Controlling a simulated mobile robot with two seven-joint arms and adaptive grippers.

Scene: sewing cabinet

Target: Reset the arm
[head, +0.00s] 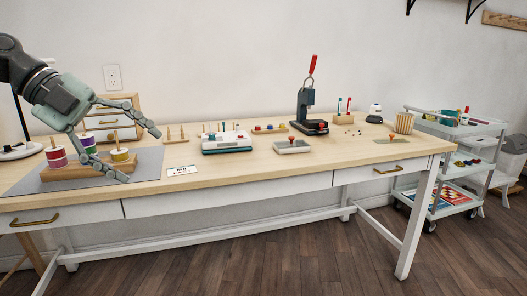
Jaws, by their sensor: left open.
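My left gripper (140,150) comes in from the left and hangs over the left end of the wooden table (230,177). Its fingers are spread open with nothing between them. The lower finger is close to a wooden spool holder (70,171) that carries a red-and-white spool (56,157), a purple-and-green spool (88,143) and a yellow spool (119,155). I cannot tell whether that finger touches the holder. The holder stands on a grey mat (150,165). My right gripper is not in view.
A small drawer box (108,120) stands behind my left gripper. A white-and-teal device (226,142), a small tray (292,147) and a hand press (309,110) with a red handle stand further right. A white cart (450,160) is beyond the table.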

